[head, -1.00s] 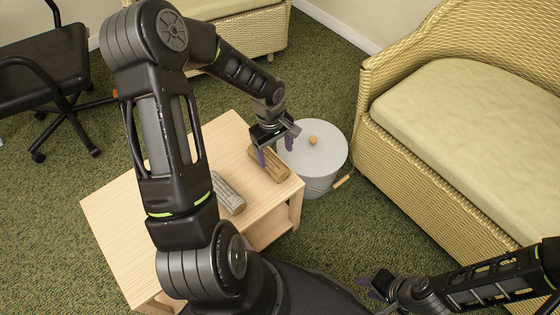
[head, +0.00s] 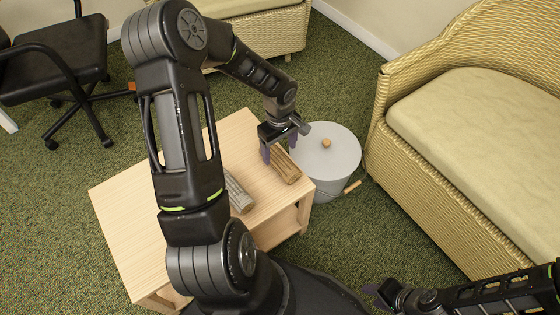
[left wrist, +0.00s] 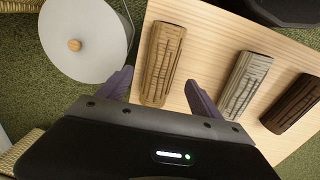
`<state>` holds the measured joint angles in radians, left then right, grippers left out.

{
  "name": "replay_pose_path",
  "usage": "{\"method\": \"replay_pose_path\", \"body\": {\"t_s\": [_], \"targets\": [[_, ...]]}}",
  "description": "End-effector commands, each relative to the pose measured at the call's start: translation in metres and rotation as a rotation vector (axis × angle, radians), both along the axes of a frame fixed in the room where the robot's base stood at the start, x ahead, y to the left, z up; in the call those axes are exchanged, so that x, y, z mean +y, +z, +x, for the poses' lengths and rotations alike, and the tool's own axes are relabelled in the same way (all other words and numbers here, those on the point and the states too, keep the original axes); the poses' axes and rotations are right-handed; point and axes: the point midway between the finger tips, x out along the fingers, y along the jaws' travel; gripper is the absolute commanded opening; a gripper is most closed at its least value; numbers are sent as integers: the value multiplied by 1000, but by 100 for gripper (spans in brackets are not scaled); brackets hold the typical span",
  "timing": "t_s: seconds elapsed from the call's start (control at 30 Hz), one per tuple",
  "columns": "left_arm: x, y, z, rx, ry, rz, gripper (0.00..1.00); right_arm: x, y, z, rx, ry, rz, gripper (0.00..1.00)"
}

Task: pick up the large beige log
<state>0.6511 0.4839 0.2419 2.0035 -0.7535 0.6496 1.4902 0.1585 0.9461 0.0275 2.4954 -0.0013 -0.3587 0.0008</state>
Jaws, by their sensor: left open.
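The beige log (head: 287,168) lies on the light wooden table near its right edge in the head view. It also shows in the left wrist view (left wrist: 165,58), tan with carved grooves. My left gripper (head: 279,150) is open above it. In the left wrist view the purple fingers (left wrist: 157,80) point down on either side of the log's near end, and nothing is held. A grey log (head: 238,192) lies beside it, also in the left wrist view (left wrist: 245,82). A dark brown log (left wrist: 292,103) lies farther right there; my arm hides it in the head view. My right gripper (head: 374,291) is low at the right, its opening unclear.
The wooden table (head: 120,215) stands on green carpet. A white round bin (head: 335,150) with a wooden knob stands close beyond its right end. A wicker sofa (head: 460,110) is at right, a black chair (head: 55,65) at upper left.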

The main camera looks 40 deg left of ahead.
Motion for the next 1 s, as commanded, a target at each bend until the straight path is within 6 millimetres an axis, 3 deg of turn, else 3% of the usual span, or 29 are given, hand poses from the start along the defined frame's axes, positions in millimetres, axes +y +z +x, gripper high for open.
{"method": "replay_pose_path", "body": {"t_s": [0.43,1.0], "targets": [[-2,-50,0,1,0,-2,75,0,-15,0,0,-1,0,36],[-2,-52,0,0,0,-1,75,0,-15,0,0,-1,0,36]]}}
